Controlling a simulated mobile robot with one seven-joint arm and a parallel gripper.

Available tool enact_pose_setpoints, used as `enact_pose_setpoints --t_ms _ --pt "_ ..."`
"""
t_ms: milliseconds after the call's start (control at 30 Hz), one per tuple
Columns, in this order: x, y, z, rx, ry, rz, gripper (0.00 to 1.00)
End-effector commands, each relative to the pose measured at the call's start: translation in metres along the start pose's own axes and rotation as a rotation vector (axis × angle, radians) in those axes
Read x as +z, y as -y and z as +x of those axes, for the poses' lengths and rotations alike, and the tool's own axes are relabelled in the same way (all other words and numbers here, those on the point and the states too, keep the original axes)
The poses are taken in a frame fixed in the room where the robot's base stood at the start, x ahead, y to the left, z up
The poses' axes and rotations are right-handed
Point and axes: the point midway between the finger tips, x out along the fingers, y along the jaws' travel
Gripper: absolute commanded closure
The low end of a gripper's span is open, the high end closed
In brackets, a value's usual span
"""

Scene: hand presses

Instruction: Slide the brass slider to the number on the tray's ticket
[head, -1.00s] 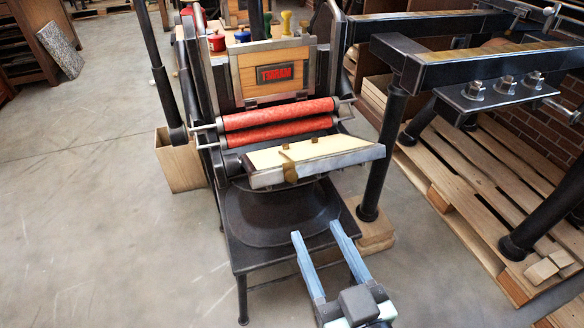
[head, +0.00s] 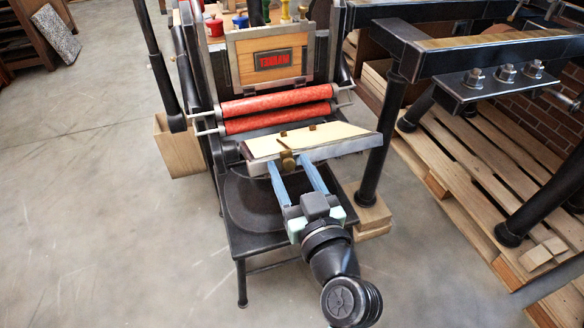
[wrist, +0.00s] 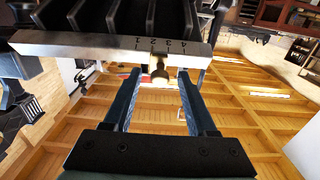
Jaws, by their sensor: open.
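The brass slider (head: 287,160) sits on the grey metal front bar (head: 340,151) below the cream tray surface (head: 330,138) of the press. In the wrist view the slider (wrist: 158,68) hangs from the bar (wrist: 90,45), whose small numbers look turned over; the slider is near the middle ones, exact number unclear. My gripper (head: 289,166) is open, with its blue fingers reaching up to the bar. In the wrist view the fingers (wrist: 159,78) stand one on each side of the slider, with gaps; contact is not visible. I cannot make out a ticket.
Two red rollers (head: 278,107) lie just behind the tray. A dark round plate (head: 250,205) is under it. A wooden box (head: 178,148) stands at left, and a black post (head: 375,150) and pallet (head: 480,185) at right. The floor at front left is clear.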

Motion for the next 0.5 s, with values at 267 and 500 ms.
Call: enact_pose_setpoints --t_ms 267,500 --pt "0.0002 0.0001 0.0009 0.000 0.000 0.000 0.46" --pt "0.0001 0.0000 0.0007 0.000 0.000 0.000 0.89"
